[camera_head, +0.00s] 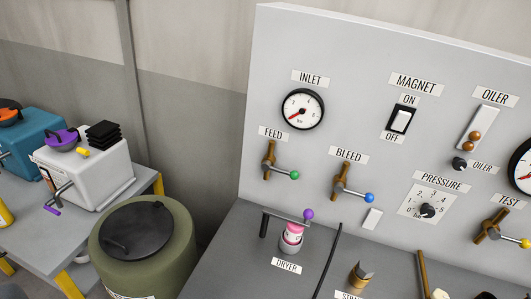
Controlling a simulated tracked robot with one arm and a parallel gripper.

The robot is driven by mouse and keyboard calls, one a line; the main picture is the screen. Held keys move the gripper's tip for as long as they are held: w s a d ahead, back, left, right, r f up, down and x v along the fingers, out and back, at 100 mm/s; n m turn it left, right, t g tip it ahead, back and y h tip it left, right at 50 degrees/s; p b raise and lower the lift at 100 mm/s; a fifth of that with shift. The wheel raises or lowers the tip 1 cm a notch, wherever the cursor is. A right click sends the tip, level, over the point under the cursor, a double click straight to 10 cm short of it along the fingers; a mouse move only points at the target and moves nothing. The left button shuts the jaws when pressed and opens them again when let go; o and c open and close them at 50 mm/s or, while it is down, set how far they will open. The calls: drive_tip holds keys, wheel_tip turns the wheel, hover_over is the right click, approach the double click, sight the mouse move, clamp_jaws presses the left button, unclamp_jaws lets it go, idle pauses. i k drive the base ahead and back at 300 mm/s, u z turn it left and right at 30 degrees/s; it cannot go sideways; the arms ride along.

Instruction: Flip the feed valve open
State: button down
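The feed valve (268,160) is on the upright grey panel at the left, under the "FEED" label (273,133). Its body is brass-coloured and upright. Its grey lever runs out to the right, tipped slightly down, and ends in a green knob (294,175). The inlet gauge (303,109) is above it, with its red needle pointing to the lower left, near the low end of the scale. My gripper is not in view, and nothing touches the lever.
The bleed valve (341,183) with a blue knob is close on the right. The dryer (291,238), with a purple-knobbed lever (308,214), stands just below. A green drum (170,220) is at the lower left. The space before the feed lever looks clear.

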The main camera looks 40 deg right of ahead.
sight(267, 165)
drive_tip(key=z, duration=0.4)
drive_tip(key=i, duration=0.9)
drive_tip(key=z, duration=0.7)
